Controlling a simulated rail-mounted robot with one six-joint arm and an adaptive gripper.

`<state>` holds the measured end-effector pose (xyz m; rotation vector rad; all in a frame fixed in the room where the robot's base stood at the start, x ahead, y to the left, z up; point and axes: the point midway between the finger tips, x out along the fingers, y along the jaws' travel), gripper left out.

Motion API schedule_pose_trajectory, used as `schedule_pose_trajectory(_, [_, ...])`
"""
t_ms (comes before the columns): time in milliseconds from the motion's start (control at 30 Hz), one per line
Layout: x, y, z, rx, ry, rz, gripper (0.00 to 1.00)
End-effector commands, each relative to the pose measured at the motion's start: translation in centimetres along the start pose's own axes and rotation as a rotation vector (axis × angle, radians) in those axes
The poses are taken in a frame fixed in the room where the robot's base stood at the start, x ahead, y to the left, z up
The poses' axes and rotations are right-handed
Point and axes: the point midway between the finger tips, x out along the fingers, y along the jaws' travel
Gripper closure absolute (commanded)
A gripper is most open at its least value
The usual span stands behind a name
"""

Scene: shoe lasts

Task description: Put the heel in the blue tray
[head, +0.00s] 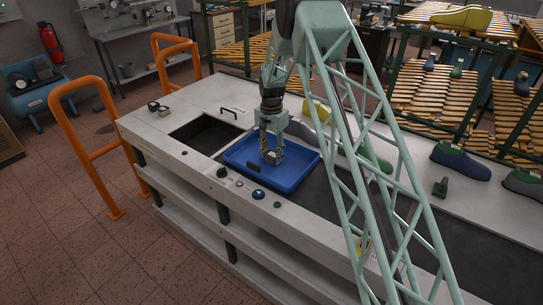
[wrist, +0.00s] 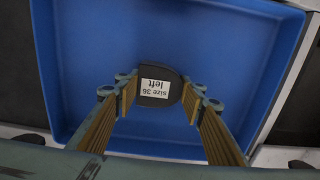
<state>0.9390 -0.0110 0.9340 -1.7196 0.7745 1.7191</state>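The heel (wrist: 157,88) is a small dark piece with a white label reading "size 36 left". In the wrist view it sits between the two fingertips of my gripper (wrist: 160,98), with the pads against its sides. The blue tray (wrist: 85,60) fills the background behind the heel. In the head view my gripper (head: 272,157) points down inside the outline of the blue tray (head: 295,180), low over its floor. The heel is hard to make out there. I cannot tell whether it touches the tray floor.
A dark rectangular opening (head: 204,133) in the bench lies left of the tray. Small knobs (head: 222,172) line the bench's front edge. Shoe lasts (head: 460,161) stand on the bench at the right. An orange rail (head: 88,150) stands at the left.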

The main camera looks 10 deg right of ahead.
Motion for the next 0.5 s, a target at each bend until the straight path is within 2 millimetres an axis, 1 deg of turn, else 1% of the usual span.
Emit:
schedule_pose_trajectory(33, [0.01,0.00,0.00,0.000,0.000,0.000,0.59])
schedule_pose_trajectory(133, [-0.01,0.00,0.00,0.000,0.000,0.000,0.50])
schedule_pose_trajectory(500, [-0.09,0.00,0.01,0.000,0.000,0.000,0.50])
